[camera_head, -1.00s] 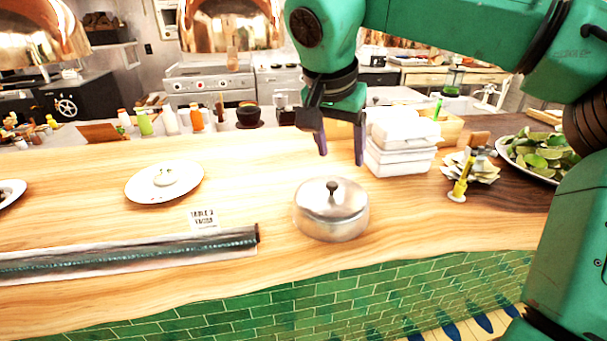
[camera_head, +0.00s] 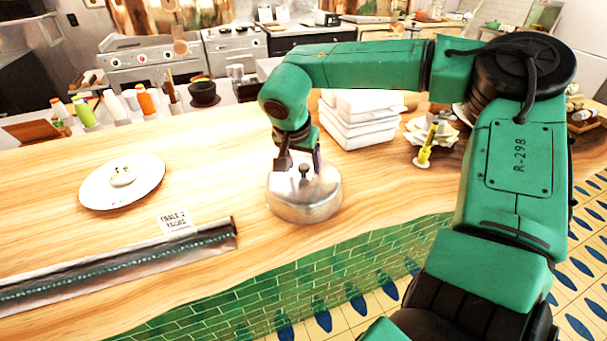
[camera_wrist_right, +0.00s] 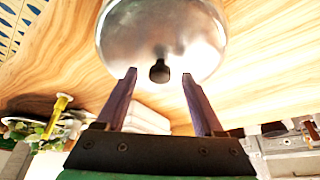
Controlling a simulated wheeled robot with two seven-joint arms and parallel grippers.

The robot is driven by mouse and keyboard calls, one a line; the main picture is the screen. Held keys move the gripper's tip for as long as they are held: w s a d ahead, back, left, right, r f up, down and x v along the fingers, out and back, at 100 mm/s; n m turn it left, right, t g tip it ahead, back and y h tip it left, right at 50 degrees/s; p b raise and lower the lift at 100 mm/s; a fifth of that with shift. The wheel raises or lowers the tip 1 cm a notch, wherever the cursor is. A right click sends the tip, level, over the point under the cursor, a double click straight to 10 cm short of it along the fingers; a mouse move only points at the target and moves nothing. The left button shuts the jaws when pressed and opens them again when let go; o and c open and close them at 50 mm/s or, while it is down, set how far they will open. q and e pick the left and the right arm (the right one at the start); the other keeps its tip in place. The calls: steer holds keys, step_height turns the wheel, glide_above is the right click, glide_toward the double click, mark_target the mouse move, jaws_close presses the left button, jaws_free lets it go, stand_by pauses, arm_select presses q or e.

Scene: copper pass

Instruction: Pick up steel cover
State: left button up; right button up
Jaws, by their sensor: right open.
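The steel cover (camera_head: 303,201) is a shiny round dome with a small dark knob on top, sitting on the wooden counter. My right gripper (camera_head: 300,170) is just above it, its fingers to either side of the knob in the head view. In the right wrist view the cover (camera_wrist_right: 160,35) fills the top middle. Its dark knob (camera_wrist_right: 160,72) lies just beyond and between the tips of my open right gripper (camera_wrist_right: 158,75). The fingers hold nothing. What is under the cover is hidden. My left gripper does not show.
White stacked boxes (camera_head: 358,125) stand behind the cover. A yellow-handled item (camera_head: 426,150) stands right. Bare counter (camera_head: 215,165) lies left of the cover.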

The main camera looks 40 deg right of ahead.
steer(key=shift+d+f, duration=0.1)
steer(key=shift+f, duration=0.05)
jaws_close()
